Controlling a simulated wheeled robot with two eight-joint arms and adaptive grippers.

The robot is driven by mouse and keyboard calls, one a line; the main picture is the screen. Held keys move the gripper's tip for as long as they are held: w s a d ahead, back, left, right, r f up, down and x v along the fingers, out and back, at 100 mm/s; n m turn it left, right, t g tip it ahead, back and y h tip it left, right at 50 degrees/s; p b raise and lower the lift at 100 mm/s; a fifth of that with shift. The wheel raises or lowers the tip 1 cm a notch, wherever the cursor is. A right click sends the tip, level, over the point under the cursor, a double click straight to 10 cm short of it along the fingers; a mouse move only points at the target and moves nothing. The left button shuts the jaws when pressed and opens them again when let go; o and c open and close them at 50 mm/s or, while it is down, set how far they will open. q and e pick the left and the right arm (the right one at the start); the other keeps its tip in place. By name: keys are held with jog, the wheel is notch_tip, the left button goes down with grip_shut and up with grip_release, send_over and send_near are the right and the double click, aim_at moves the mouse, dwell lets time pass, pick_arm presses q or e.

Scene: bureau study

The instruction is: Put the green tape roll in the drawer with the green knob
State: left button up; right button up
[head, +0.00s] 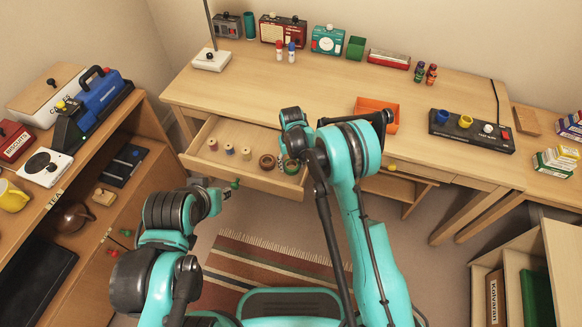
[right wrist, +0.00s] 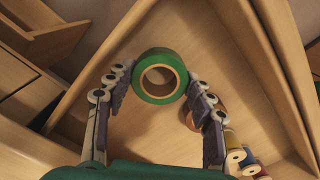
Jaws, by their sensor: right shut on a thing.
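The drawer with the green knob (head: 235,183) is pulled out under the desk. The green tape roll (head: 291,167) shows over the right part of this drawer, and in the right wrist view (right wrist: 143,84) between the fingertips. My right gripper (head: 297,150) is shut on it, seen largely from behind in the head view. I cannot tell whether the roll touches the drawer floor. My left gripper (head: 217,196) is beside the green knob at the drawer front; its fingers are too unclear to tell open from shut.
The drawer also holds several thread spools (head: 229,149) and a brown roll (head: 267,162) close to the green one. An orange tray (head: 376,112) stands on the desk at right. A shelf unit (head: 75,185) stands close to my left arm.

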jog(key=shift+w+f, duration=0.1)
jog(key=shift+f, duration=0.6)
jog(key=shift+r, duration=0.1)
jog(key=shift+f, duration=0.2)
jog(key=o, duration=1.1)
jog(key=shift+o, duration=0.2)
